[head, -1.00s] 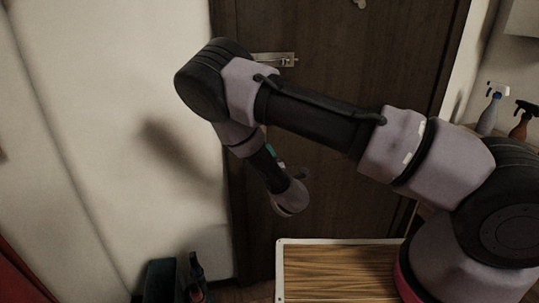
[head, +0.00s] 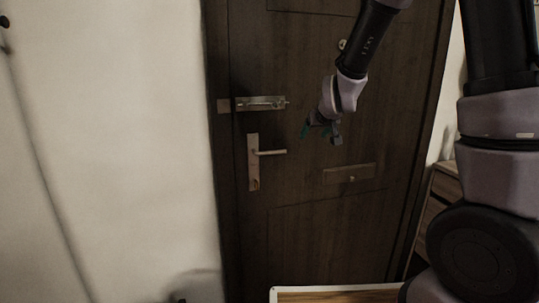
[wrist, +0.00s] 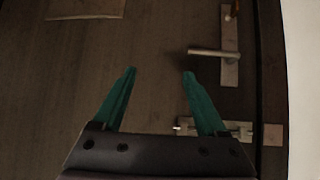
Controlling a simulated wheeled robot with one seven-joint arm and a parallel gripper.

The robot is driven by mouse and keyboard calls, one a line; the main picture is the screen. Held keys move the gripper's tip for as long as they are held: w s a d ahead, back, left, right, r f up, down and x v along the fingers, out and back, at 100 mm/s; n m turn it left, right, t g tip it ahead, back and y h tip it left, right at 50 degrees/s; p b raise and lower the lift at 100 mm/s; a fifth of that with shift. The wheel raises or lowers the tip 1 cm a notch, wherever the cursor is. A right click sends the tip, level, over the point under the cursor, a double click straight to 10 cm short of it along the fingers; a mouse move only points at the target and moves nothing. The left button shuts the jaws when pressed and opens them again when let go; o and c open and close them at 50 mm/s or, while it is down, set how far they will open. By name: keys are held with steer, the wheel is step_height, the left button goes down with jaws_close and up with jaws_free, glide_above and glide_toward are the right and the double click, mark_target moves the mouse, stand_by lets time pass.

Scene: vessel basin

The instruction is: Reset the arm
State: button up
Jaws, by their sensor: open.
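My gripper (head: 320,132) hangs in front of the dark wooden door (head: 310,235), to the right of the slide bolt (head: 262,103) and above and right of the lever handle (head: 270,152). In the wrist view its two teal fingers (wrist: 158,85) are apart with nothing between them. The wrist view looks onto the door, with the lever handle (wrist: 212,53) beyond the right finger and the bolt (wrist: 225,128) partly behind that finger. My arm is raised, with its forearm reaching down from the top of the head view.
A flat metal plate (head: 349,173) is on the door below my gripper. A pale wall (head: 120,130) stands left of the door. A wooden cabinet (head: 440,190) is at the right, partly hidden by my arm.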

steer(key=s+d+r+m+g+y, duration=0.1)
steer(key=s+d+r+m, duration=0.1)
steer(key=s+d+r, duration=0.35)
steer(key=s+d+r+m+g+y, duration=0.1)
steer(key=s+d+r, duration=0.1)
steer(key=s+r, duration=0.55)
steer(key=s+d+r+m+h, duration=0.1)
steer(key=s+d+m, duration=0.2)
steer(key=s, duration=1.1)
steer(key=shift+s+r+g, duration=0.35)
steer(key=shift+g, duration=0.05)
